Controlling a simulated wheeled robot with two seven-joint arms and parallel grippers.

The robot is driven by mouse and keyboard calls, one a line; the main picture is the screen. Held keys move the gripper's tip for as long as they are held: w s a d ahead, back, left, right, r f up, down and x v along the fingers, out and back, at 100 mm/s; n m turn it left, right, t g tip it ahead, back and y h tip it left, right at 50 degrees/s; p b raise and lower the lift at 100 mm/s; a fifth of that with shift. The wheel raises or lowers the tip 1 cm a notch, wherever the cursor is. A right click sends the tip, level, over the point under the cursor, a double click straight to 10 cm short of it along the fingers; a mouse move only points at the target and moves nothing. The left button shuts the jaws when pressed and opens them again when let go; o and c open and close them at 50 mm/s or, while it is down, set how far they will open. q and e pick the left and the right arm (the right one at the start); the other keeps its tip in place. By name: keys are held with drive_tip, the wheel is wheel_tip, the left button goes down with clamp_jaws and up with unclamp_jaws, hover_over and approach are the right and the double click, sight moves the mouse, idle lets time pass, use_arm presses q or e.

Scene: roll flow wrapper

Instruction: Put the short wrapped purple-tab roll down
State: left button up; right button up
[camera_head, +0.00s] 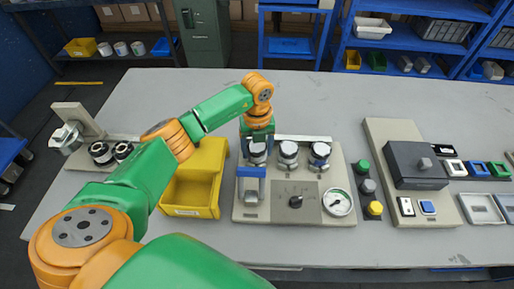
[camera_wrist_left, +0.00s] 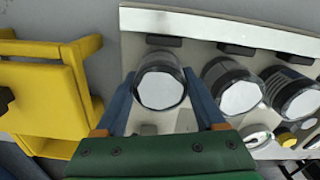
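My left gripper (camera_head: 257,143) reaches down over the left end of the grey panel (camera_head: 267,210). In the left wrist view its two blue fingers (camera_wrist_left: 160,88) stand against opposite sides of a short roll (camera_wrist_left: 160,92) with a white round top and grey side. In the head view this roll (camera_head: 257,158) is partly covered by the gripper and is in line with two similar rolls, a middle one (camera_head: 288,155) and a right one (camera_head: 320,156). I cannot see a purple tab or whether the roll's underside touches the panel. My right gripper is not in view.
A yellow bin (camera_head: 190,212) stands left of the panel. The panel carries a blue bracket (camera_head: 251,186), a black knob (camera_head: 296,202) and a gauge (camera_head: 337,203). Coloured buttons (camera_head: 368,186) and a dark box (camera_head: 414,172) are to the right. The back of the table is clear.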

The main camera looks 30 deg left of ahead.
use_arm(q)
drive_tip(key=o, duration=0.3)
drive_tip(key=shift+r, duration=0.25)
wheel_tip(320, 180, up, 12)
drive_tip(key=b, duration=0.1)
idle(0.3)
